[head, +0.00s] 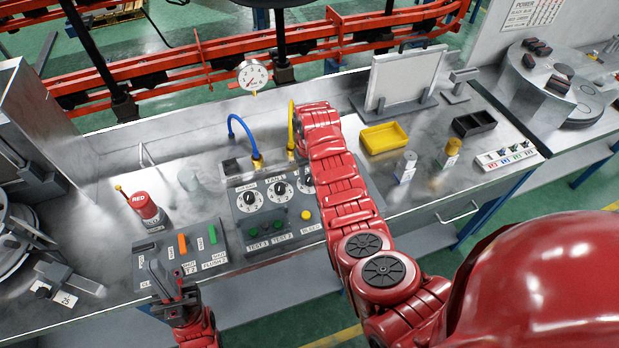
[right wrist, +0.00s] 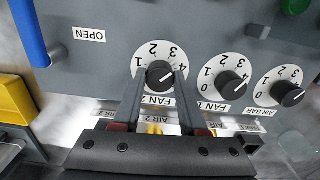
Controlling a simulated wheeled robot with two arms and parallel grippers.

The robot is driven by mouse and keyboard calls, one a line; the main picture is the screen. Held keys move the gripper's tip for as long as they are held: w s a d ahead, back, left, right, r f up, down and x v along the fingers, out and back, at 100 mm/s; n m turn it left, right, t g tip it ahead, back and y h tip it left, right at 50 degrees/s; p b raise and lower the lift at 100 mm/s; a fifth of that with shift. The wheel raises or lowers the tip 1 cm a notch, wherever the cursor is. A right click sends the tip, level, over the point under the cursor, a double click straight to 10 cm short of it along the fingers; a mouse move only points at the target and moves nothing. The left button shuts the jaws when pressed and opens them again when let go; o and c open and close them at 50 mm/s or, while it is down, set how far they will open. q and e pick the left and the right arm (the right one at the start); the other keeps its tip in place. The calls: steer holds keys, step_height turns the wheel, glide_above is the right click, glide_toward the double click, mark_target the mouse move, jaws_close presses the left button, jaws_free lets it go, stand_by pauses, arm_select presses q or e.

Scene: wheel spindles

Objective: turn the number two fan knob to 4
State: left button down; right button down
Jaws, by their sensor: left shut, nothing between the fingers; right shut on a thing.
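The number two fan knob (right wrist: 160,73) is a dark round knob on a white dial labelled FAN 2, with numbers along its rim. My right gripper (right wrist: 163,80) is shut on this knob, one finger on each side, in the right wrist view. The knob's pointer is too small and covered to read surely. In the head view the FAN 2 dial (head: 306,183) is partly hidden by my right arm, and the right gripper is hidden too. My left gripper (head: 165,280) is shut and empty, at the front of the left switch panel.
The FAN 1 dial (right wrist: 225,80) and AIR BAR dial (right wrist: 280,87) sit close beside the held knob. Blue (head: 240,130) and yellow (head: 291,125) hoses rise behind the panel. A yellow tray (head: 384,137) lies right.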

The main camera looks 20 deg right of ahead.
steer(key=m+b, duration=0.3)
steer(key=m, duration=0.1)
steer(key=shift+f+m, duration=0.15)
steer(key=shift+m, duration=0.25)
steer(key=shift+m+b, duration=0.4)
steer(key=shift+m, duration=0.3)
steer(key=shift+c, duration=2.2)
jaws_free()
steer(key=shift+r, duration=0.2)
